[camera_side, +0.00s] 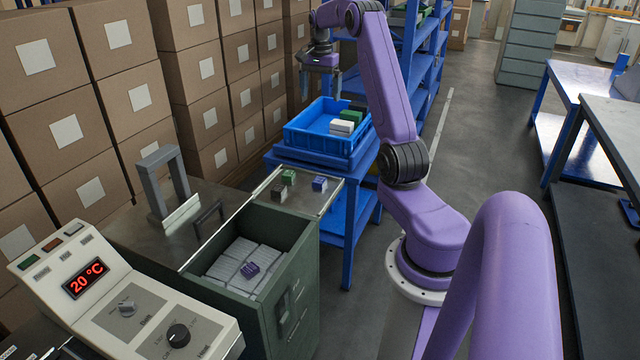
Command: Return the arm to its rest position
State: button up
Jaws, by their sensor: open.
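My gripper (321,84) hangs at the end of my purple arm, above the left part of the blue bin (300,139). Its fingers point down and stand apart, with nothing between them. The bin rests on a blue stand and holds a few small boxes, green (352,116) and white (342,127), on its right side. The gripper is clear of the boxes and of the bin.
A metal plate (310,200) in front of the bin carries several small boxes. A green cabinet (300,270) has an open top with white packs and a purple one. A control panel (130,300) reads 20 °C. Stacked cartons (65,132) line the left; blue shelving (428,50) stands behind.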

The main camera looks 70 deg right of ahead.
notch_tip(320, 180, down, 10)
jog(key=shift+r, duration=0.25)
dwell(0.7)
notch_tip(320, 180, up, 10)
jog(key=w+a+r+n, duration=0.1)
jog(key=w+a+n, duration=0.25)
jog(key=a, duration=0.55)
jog(key=w+a+n, duration=0.3)
jog(key=a+n, duration=0.1)
jog(key=a, duration=0.6)
jog(key=s+a+n, duration=0.4)
jog(key=a+n, duration=0.2)
jog(key=a, duration=1)
jog(key=s+a+f+n, duration=0.1)
jog(key=s+a+n, duration=0.7)
jog(key=s+a, duration=0.4)
jog(key=s+a+f+n, duration=0.1)
jog(key=s+f+n, duration=0.3)
jog(key=s+n, duration=0.5)
jog(key=s, duration=0.6)
jog(key=shift+a, duration=0.2)
